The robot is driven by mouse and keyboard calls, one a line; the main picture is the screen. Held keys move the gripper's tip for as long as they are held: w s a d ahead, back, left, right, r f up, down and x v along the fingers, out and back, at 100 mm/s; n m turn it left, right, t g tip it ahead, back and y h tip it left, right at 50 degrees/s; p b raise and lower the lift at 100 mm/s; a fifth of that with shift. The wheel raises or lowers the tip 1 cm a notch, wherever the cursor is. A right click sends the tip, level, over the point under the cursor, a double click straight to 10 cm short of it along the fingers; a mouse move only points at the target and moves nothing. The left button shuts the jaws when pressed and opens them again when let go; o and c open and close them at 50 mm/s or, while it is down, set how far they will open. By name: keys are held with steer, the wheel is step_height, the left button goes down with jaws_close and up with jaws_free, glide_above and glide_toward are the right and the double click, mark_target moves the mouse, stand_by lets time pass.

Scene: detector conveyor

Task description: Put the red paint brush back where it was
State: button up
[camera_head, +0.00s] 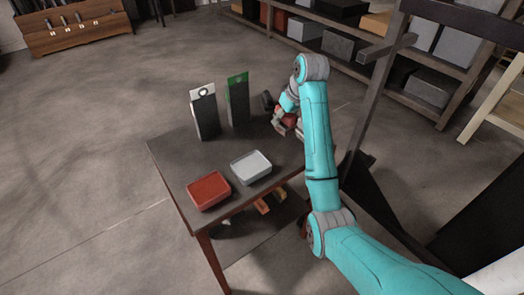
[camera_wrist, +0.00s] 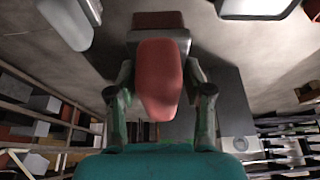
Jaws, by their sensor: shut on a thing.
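My gripper (camera_head: 284,121) is at the far right edge of the small dark table (camera_head: 180,160). In the wrist view, its two fingers (camera_wrist: 160,82) are shut on the red paint brush (camera_wrist: 160,65), one on each side of its rounded red part. A grey band and a darker red block show beyond that part, seemingly of the same brush. In the head view the brush (camera_head: 290,119) is a small red patch partly hidden by the gripper. I cannot tell whether it touches the tabletop.
A red tray (camera_head: 208,190) and a grey tray (camera_head: 251,167) lie at the table's front. Two upright dark stands, one white-topped (camera_head: 204,115) and one green-topped (camera_head: 238,100), stand at the back. Shelving (camera_head: 420,55) and a dark post (camera_head: 372,110) are to the right.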

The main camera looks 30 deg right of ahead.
mark_target(281, 129)
steer(key=f, duration=0.5)
steer(key=shift+w+a+f, duration=0.1)
steer(key=shift+a+f, duration=0.05)
steer(key=shift+a, duration=0.2)
steer(key=shift+d+f, duration=0.1)
steer(key=shift+f, duration=2.3)
steer(key=o, duration=1)
